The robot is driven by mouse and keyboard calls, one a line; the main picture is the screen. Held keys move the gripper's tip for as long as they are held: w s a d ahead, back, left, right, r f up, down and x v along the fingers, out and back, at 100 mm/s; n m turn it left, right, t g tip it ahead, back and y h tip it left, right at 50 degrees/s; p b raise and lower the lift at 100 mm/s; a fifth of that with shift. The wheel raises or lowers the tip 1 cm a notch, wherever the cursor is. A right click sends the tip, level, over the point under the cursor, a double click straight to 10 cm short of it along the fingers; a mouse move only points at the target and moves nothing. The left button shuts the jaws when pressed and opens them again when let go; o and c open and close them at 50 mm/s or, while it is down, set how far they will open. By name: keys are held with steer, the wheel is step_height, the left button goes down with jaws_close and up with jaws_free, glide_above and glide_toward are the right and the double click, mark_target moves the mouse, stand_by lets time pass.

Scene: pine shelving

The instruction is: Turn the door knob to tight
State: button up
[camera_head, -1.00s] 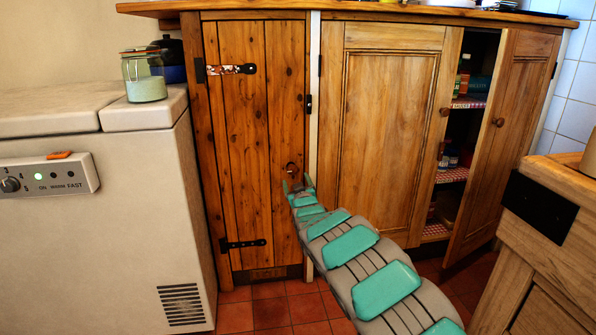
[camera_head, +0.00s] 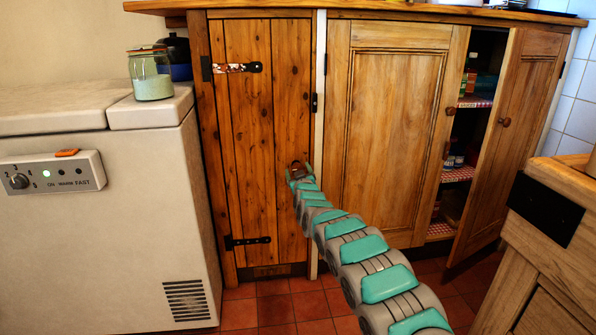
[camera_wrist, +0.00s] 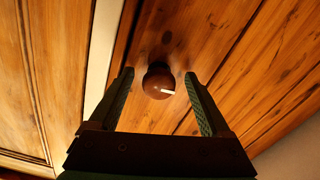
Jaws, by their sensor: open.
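The round dark-brown door knob (camera_wrist: 157,82) is on the narrow plank door (camera_head: 248,130), near its right edge. A short white mark on the knob points to the right in the wrist view. My gripper (camera_wrist: 158,75) is open, with one finger on each side of the knob and a visible gap to each. In the head view my gripper (camera_head: 300,173) is at the door and hides most of the knob. I cannot tell how deep the knob sits between the fingers. The door is closed.
A white chest freezer (camera_head: 110,220) stands to the left, with a glass jar (camera_head: 151,82) on top. A wider cabinet door (camera_head: 388,125) is right of the plank door. Farther right, another door (camera_head: 508,130) stands ajar. A wooden unit (camera_head: 560,190) is at the right front.

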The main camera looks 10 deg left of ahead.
steer(key=shift+w, duration=0.1)
jaws_close()
stand_by(0.8)
